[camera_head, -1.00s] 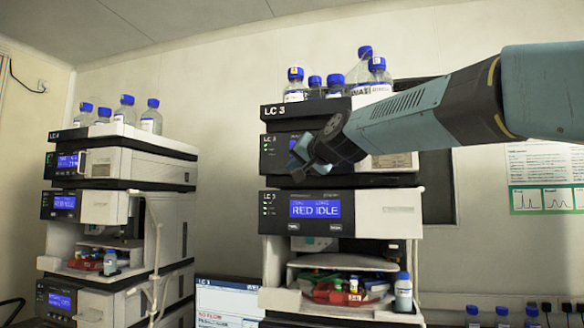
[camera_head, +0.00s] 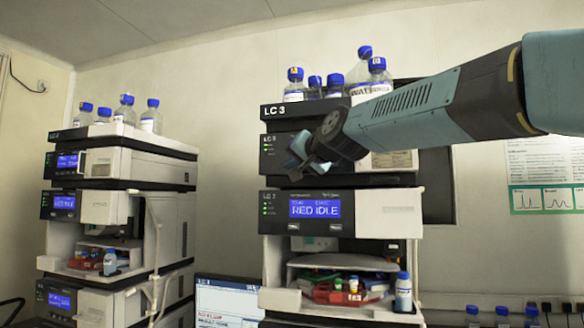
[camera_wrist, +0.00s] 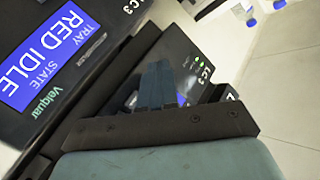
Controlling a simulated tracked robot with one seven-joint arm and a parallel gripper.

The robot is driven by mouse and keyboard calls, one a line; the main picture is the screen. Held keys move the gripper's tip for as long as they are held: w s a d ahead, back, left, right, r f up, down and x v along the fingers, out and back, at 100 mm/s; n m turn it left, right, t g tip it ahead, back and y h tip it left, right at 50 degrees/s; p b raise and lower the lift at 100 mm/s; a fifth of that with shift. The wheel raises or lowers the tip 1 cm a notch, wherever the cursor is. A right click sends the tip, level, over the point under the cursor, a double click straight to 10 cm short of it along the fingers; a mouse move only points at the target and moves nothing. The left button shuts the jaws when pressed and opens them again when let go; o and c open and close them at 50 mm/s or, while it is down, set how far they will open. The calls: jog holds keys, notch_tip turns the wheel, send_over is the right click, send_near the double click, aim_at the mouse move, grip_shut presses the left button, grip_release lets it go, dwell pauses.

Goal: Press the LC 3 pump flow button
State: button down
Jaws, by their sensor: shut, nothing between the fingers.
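The LC 3 stack (camera_head: 290,112) stands in the middle of the head view, with a dark top tray labelled LC 3. My gripper (camera_head: 298,163) is shut and empty in front of the black panel of the upper module (camera_head: 268,158), just under that tray. My gripper and arm hide most of that panel, including its display and any buttons. In the wrist view, the shut fingers (camera_wrist: 160,85) point at a dark LC3 panel (camera_wrist: 205,72), and a bit of lit display shows beside them. I cannot tell whether they touch it. The flow button is not visible.
The module below has a blue display (camera_head: 315,209) reading RED IDLE. Blue-capped bottles (camera_head: 295,85) stand on top of the stack. A second stack (camera_head: 105,165) stands at left, and a monitor (camera_head: 228,300) stands low between them. Open air lies between the stacks.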

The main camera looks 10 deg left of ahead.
jog(key=shift+s+a, duration=0.15)
jog(key=shift+s, duration=2)
jog(key=s+d+f+g+h, duration=0.1)
jog(key=s+d+f+h, duration=0.2)
jog(key=d+f, duration=0.75)
jog(key=s+d+f+g+h, duration=0.1)
jog(key=s+d+f+h, duration=0.3)
jog(key=d+f, duration=0.65)
jog(key=s+d+f+g+h, duration=0.3)
jog(key=s+d+f+g, duration=0.1)
jog(key=s+d+f, duration=1.2)
jog(key=shift+s+d+m+g+h, duration=0.3)
jog(key=shift+d+m+g+h, duration=0.1)
jog(key=shift+d, duration=0.2)
